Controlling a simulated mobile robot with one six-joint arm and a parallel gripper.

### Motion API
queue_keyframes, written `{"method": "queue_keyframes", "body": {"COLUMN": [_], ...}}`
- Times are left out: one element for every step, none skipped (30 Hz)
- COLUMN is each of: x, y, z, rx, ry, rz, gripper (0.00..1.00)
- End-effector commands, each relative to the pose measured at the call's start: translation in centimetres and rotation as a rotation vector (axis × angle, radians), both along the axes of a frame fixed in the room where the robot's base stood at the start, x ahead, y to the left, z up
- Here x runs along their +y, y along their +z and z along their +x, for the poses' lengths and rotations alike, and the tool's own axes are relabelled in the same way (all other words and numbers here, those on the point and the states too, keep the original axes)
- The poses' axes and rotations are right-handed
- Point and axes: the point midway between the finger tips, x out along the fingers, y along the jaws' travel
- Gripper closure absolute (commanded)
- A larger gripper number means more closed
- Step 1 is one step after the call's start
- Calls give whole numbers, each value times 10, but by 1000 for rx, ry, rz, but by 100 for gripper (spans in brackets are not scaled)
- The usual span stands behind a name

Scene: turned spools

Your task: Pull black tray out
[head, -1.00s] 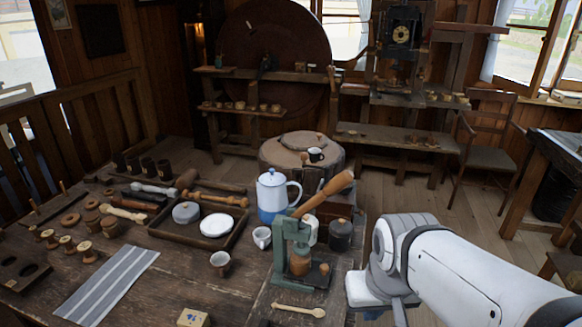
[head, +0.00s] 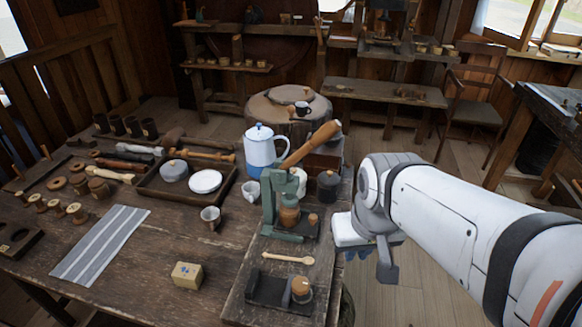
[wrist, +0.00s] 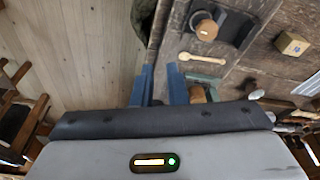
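A small black tray (head: 263,289) lies on a wooden board near the table's front edge in the head view, with a wooden spool-like piece (head: 301,290) at its right end. In the wrist view the black tray (wrist: 233,27) is at the top right, partly behind that piece (wrist: 207,29). My gripper (head: 372,250) is off the table's right side, apart from the tray. In the wrist view its two blue fingers (wrist: 158,86) stand apart with nothing between them.
A green press (head: 284,205) with a wooden handle stands behind the tray. A wooden spoon (head: 288,259) lies between them. A wooden block (head: 187,275) sits to the left. A dark wooden tray (head: 226,203) with round dishes is further back.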

Motion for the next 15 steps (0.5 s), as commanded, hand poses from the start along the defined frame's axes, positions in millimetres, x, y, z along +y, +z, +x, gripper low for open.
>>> {"method": "queue_keyframes", "body": {"x": [1,2,3,4,6,7,8,9,11,12,13,14,15,15,16], "y": [-11,-14,-20,-24,-29,-35,-40,-44,-50,-54,-59,-65,-69,-74,-79], "z": [9,16,27,36,46,60,71,82,97,108,119,134,144,154,166], "rx": [-3,-6,-12,-16,-22,-30,-38,-46,-55,-63,-71,-82,-92,-100,-111], "ry": [16,29,52,73,93,123,146,170,199,223,246,276,297,318,344], "rz": [4,6,9,12,16,19,23,25,29,32,33,36,37,38,40], "gripper": [83,80,77,75,72,69,66,64,61,58,56,55,55,55,55]}}
